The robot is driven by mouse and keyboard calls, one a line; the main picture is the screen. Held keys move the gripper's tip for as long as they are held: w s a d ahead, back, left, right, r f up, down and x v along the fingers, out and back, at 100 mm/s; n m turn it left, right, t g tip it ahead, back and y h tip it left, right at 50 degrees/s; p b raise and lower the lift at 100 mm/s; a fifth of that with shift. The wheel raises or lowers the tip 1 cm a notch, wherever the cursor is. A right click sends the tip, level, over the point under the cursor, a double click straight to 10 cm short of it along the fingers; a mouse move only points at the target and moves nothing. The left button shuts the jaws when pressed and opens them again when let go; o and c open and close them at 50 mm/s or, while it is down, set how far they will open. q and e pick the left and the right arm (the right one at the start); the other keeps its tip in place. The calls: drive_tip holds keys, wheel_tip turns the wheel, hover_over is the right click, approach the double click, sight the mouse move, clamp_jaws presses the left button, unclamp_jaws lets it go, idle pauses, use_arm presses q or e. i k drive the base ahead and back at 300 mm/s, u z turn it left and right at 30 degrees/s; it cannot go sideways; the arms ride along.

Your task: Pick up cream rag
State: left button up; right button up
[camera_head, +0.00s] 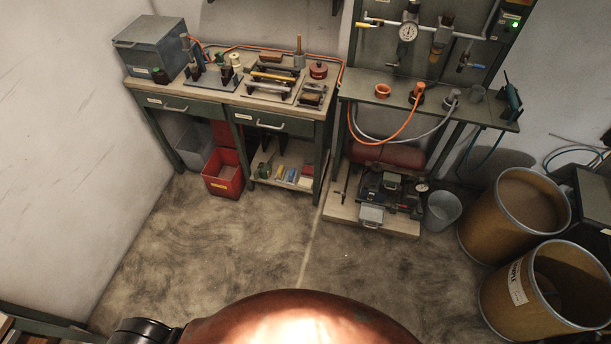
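I cannot make out a cream rag in the head view. The wooden-topped workbench (215,92) at the back left carries several small tools and parts, too small to tell apart fully. Its lower shelf (270,182) holds several small coloured items, none clearly a rag. Neither of my grippers is in view.
A grey metal box (150,48) stands on the bench's left end. A red bin (223,180) is below it. A gauge panel stands above a second bench (440,104). A grey bucket (441,211) and two brown drums (515,212) stand right. The middle floor (250,245) is clear.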

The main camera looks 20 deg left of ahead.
sight(304, 182)
drive_tip(key=z, duration=0.3)
drive_tip(key=i, duration=1.9)
drive_tip(key=u, duration=0.45)
